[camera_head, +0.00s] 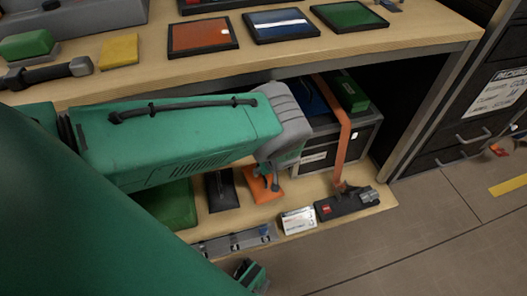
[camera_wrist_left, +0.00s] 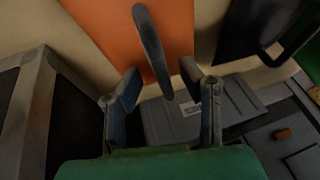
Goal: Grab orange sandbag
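The orange sandbag (camera_head: 266,192) lies on the lower shelf in the head view, partly hidden behind my left gripper (camera_head: 265,172). In the left wrist view the orange sandbag (camera_wrist_left: 105,28) fills the top middle, with a dark grey strap handle (camera_wrist_left: 153,50) standing out from it. My left gripper (camera_wrist_left: 160,75) is open there, one finger on each side of the handle's lower end. The fingers appear apart from the handle; contact cannot be made out.
A black sandbag (camera_head: 222,190) and a green one (camera_head: 168,203) lie to the left. A grey case (camera_head: 355,137) with an orange strap (camera_head: 340,120) stands to the right. The tabletop (camera_head: 170,70) overhangs the shelf. Small items lie along the shelf's front edge.

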